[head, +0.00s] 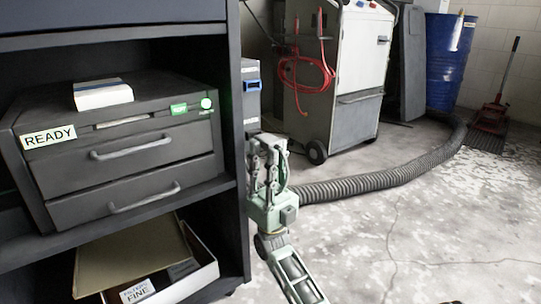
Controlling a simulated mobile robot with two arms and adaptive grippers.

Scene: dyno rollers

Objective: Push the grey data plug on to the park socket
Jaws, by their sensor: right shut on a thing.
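My right gripper (266,150) is upright beside the right edge of the cabinet, its arm rising from the bottom of the head view. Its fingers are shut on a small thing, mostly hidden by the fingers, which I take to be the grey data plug. A grey box (252,110) with a blue fitting (252,86) stands just above and behind the fingertips, partly hidden by the cabinet edge. I cannot tell whether it carries the park socket, nor whether the plug touches it. My left gripper is not in view.
The dark cabinet (241,200) holds a grey drawer unit (130,165) marked READY and an open box (195,265) below. A white cart (345,60) with a red cable (308,72), a blue drum (445,65) and a ribbed hose (370,182) stand behind.

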